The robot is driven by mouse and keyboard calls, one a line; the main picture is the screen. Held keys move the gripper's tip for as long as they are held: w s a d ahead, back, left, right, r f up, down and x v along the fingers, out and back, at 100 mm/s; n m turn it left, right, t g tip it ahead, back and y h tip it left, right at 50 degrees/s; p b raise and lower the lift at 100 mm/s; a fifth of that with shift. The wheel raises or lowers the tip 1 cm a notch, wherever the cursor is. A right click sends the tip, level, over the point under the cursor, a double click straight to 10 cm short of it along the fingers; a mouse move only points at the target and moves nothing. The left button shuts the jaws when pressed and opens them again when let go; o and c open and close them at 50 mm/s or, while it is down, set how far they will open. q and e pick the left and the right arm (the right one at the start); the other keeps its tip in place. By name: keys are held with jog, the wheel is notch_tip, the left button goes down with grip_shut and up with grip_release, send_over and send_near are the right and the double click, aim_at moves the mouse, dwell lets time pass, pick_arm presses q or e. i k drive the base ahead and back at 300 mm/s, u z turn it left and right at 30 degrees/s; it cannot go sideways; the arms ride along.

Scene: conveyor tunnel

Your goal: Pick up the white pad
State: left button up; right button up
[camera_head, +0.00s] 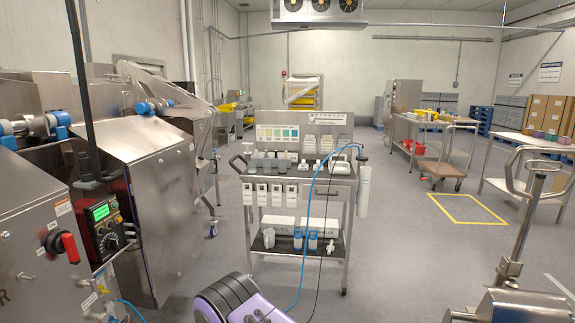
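A metal trolley (352,187) stands in the middle of the view. Stacks of small white pieces (309,144) stand at the back of its top shelf, with another similar stack (327,144) beside them. These may be the white pads, but they are too small to tell. Grey and white items, including a white piece (341,168) at the right end, also sit on the top shelf. Neither of my grippers can be made out in this view.
Steel machines line the left, one with a red rotary switch (67,246). A blue hose (308,220) hangs down the trolley's front to the floor. A flat cart (447,166) and yellow floor outline (467,208) are at right. A metal handle (536,170) rises at the right.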

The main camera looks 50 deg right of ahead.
aim_at(303, 167)
jog(key=i, duration=0.2)
jog(key=z, duration=2.15)
jog(key=i, duration=2.65)
jog(key=u, duration=0.95)
